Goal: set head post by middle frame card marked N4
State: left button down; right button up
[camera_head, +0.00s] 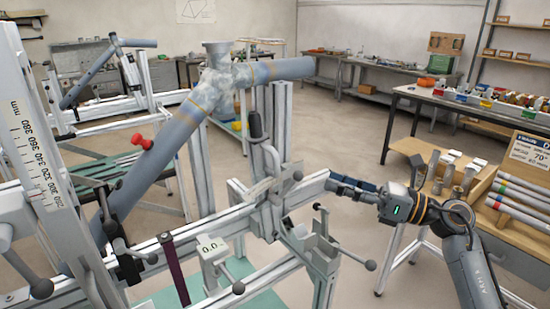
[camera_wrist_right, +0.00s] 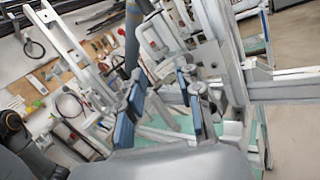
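My right gripper (camera_head: 335,184) reaches in from the right to the middle of the jig, next to its light metal rail. In the right wrist view its two blue-padded fingers (camera_wrist_right: 159,106) stand apart, with jig parts beyond and nothing clearly between them. A post with a black handle (camera_head: 256,127) rises from the jig's middle; I cannot tell if it is the head post. A post with a mm scale (camera_head: 40,165) stands at the left. A card (camera_head: 527,149) on the right bench shows "70°"; its other text is too small to read surely. My left gripper is not in view.
A grey tube frame (camera_head: 180,130) slants above the jig rail. Ball-ended levers (camera_head: 368,264) stick out near my right arm. Colour-banded tubes (camera_head: 520,195) lie on the right bench. Open floor (camera_head: 330,130) lies behind the jig.

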aim_at(275, 172)
jog(key=w+a+r+n+p, duration=0.1)
jog(key=a, duration=0.3)
jog(key=a+r+n+g+p, duration=0.1)
jog(key=a+p, duration=0.1)
jog(key=a, duration=0.2)
jog(key=w+a+r+n+h+p, duration=0.1)
jog(key=a+p, duration=0.1)
jog(key=a, duration=0.2)
jog(key=shift+w+a+r+n, duration=0.2)
jog(key=shift+w+r+n, duration=0.1)
jog(key=shift+r+n, duration=0.1)
jog(key=shift+w+a+f, duration=0.15)
jog(key=shift+a+f, duration=0.05)
jog(key=shift+a, duration=0.25)
grip_shut()
